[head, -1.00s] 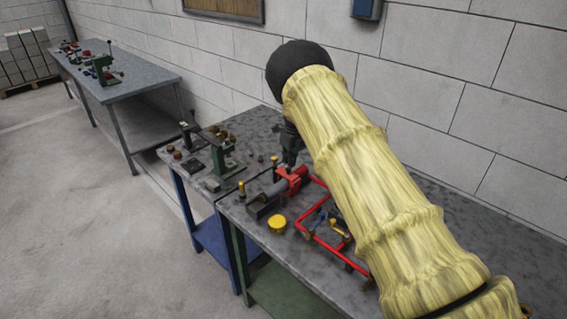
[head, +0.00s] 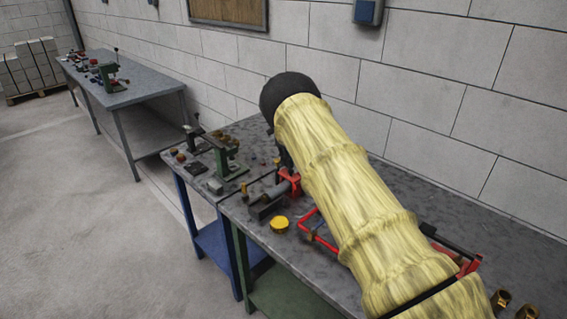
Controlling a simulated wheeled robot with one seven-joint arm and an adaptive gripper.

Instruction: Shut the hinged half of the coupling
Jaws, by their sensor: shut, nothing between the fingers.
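A red coupling part (head: 290,181) sits at the end of a grey cylinder (head: 266,201) on the near bench. The yellow arm partly covers the red part, so I cannot tell its hinged half apart or how far it stands open. My gripper (head: 285,163) points down just above the red part, below the black wrist. Only a small dark piece of it shows, and it looks shut and empty. I cannot tell whether it touches the red part.
A yellow cap (head: 279,224) lies in front of the cylinder. A red pipe frame (head: 318,232) runs under my arm. A green stand (head: 228,160) is on the bench at left. Brass fittings (head: 501,301) lie at lower right.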

